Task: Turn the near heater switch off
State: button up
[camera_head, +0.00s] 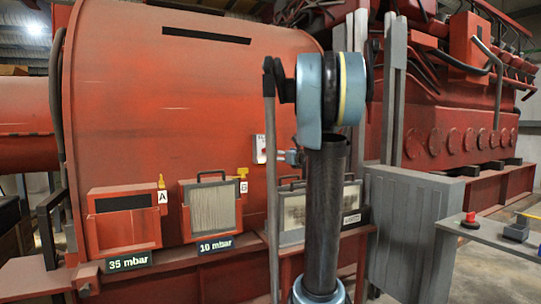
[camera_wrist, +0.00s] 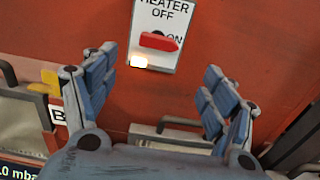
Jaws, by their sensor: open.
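The heater switch is a white plate (camera_wrist: 170,12) on the red engine housing, marked HEATER, OFF and ON. Its red handle (camera_wrist: 159,41) lies about level, its right end at the ON mark. A lamp (camera_wrist: 138,61) glows at the plate's lower left. In the head view the switch plate (camera_head: 260,149) is small, just left of my arm. My gripper (camera_wrist: 158,72) is open and empty in the wrist view, fingers spread to either side below the handle, with no visible contact. In the head view my gripper (camera_head: 292,157) is partly hidden by my arm.
Below the switch are framed panels, one with a tag B (camera_head: 243,186) and yellow lever, and signs reading 35 mbar (camera_head: 128,262) and 10 mbar (camera_head: 216,245). A grey cabinet (camera_head: 400,235) stands right of my arm. A bench (camera_head: 490,235) with a red button is farther right.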

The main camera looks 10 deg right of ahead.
jog(key=x, duration=1.2)
jog(key=shift+f, duration=0.1)
jog(key=shift+c, duration=0.6)
jog(key=c, duration=1)
